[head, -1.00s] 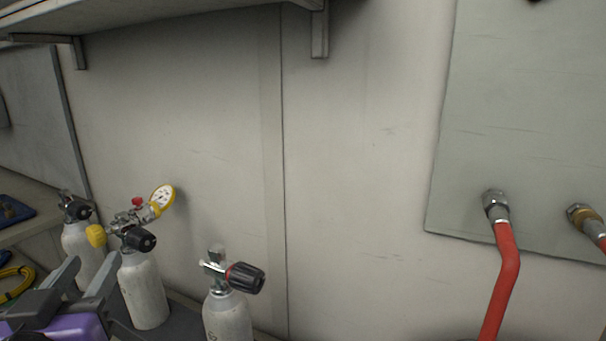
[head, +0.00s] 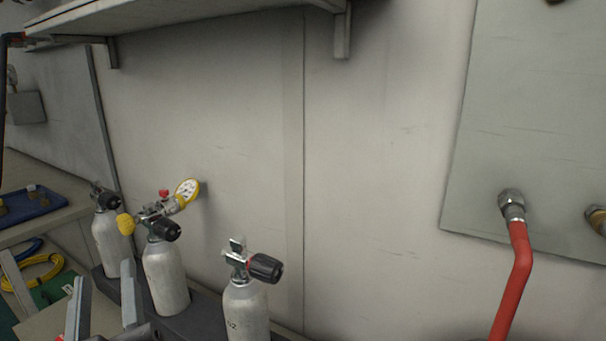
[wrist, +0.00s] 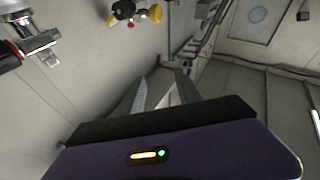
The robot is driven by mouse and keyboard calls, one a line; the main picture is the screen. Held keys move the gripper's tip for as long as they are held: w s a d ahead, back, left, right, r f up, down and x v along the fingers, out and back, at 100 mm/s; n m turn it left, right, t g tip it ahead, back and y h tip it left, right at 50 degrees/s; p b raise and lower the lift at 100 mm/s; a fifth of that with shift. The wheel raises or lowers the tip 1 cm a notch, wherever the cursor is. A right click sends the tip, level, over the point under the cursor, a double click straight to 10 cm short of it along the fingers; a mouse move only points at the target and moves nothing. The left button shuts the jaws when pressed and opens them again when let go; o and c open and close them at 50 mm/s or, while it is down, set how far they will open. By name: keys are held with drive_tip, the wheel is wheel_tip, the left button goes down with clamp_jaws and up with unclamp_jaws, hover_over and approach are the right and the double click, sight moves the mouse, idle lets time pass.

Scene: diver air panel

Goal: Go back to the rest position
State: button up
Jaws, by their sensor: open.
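My gripper (head: 103,285) is at the lower left of the head view. Its two grey fingers point up and stand apart, with nothing held between them. It is in front of the row of white cylinders, and its body is mostly cut off by the bottom edge. In the wrist view, my gripper (wrist: 163,78) also shows open and empty.
White cylinders stand in a row: left (head: 113,245), middle (head: 166,278) with a yellow gauge (head: 187,190), and right (head: 246,312). A shelf (head: 180,14) overhangs the wall. A red hose (head: 514,275) hangs from the panel (head: 530,120) at right. A blue tray (head: 30,204) lies left.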

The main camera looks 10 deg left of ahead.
drive_tip(key=s+d+f, duration=0.2)
drive_tip(key=d+f, duration=0.4)
drive_tip(key=d, duration=0.3)
drive_tip(key=s+d+f+h, duration=0.1)
drive_tip(key=s+d+f, duration=0.1)
drive_tip(key=d+f, duration=0.45)
drive_tip(key=s+d+f, duration=0.2)
drive_tip(key=d+f, duration=0.2)
drive_tip(key=d, duration=0.7)
drive_tip(key=s+d+f+m+g+h, duration=0.1)
drive_tip(key=s+d+f+m+h, duration=0.45)
drive_tip(key=s+d, duration=0.55)
drive_tip(key=s+d+f+m+g+h, duration=0.2)
drive_tip(key=s+d+f+m+h, duration=0.3)
drive_tip(key=s+d, duration=0.55)
wheel_tip(320, 180, up, 17)
drive_tip(key=n+p, duration=0.1)
drive_tip(key=p, duration=1.5)
drive_tip(key=shift+w+h, duration=0.25)
drive_tip(key=shift+h, duration=0.1)
drive_tip(key=shift+a+n, duration=0.1)
drive_tip(key=shift+n, duration=0.15)
drive_tip(key=shift+c, duration=0.5)
